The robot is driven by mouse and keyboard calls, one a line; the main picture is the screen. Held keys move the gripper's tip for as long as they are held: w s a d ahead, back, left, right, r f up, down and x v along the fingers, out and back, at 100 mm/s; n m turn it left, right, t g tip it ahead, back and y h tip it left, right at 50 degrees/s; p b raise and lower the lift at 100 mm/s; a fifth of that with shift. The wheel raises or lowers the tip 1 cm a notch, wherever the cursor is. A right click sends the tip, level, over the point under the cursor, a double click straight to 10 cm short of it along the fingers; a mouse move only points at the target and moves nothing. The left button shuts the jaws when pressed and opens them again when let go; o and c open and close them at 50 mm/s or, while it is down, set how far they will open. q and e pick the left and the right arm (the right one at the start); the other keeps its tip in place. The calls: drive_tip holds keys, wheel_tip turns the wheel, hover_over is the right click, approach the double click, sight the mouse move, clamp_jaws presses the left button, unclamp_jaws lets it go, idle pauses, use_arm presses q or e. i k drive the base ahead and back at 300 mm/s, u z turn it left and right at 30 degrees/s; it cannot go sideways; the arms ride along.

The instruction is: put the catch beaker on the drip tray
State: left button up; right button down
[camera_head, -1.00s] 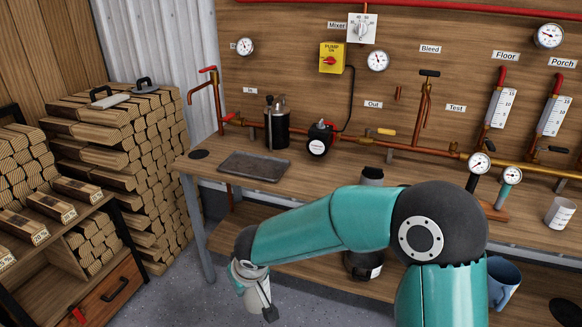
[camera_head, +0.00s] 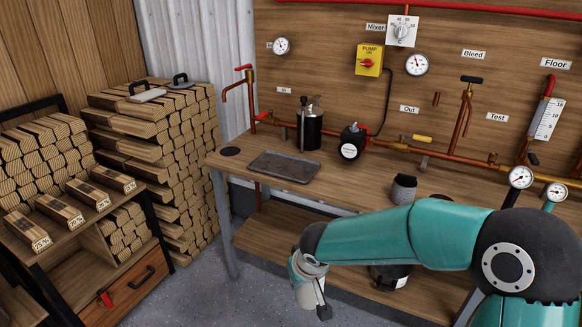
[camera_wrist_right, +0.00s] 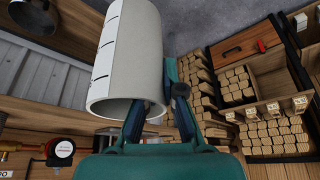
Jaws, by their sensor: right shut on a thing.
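The catch beaker (camera_wrist_right: 125,60) is a pale cylinder with dark graduation marks, large and tilted in the right wrist view. My right gripper (camera_wrist_right: 160,105) is shut on it near its open rim. In the head view, the right gripper (camera_head: 314,270) is in front of the bench edge, with the pale beaker (camera_head: 300,290) partly hidden beside it. The drip tray (camera_head: 285,167) is a dark, shallow rectangle lying empty on the left part of the bench, beyond the gripper. My left gripper is not in view.
The wooden bench (camera_head: 345,190) has a dark canister (camera_head: 310,128), a pump (camera_head: 353,141) and a grey cup (camera_head: 403,188) on it. Copper pipes (camera_head: 270,121) run behind. Stacked firewood (camera_head: 165,150) stands at left. Bench space beside the tray is clear.

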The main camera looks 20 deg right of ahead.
sight(285, 166)
drive_tip(key=i, duration=0.9)
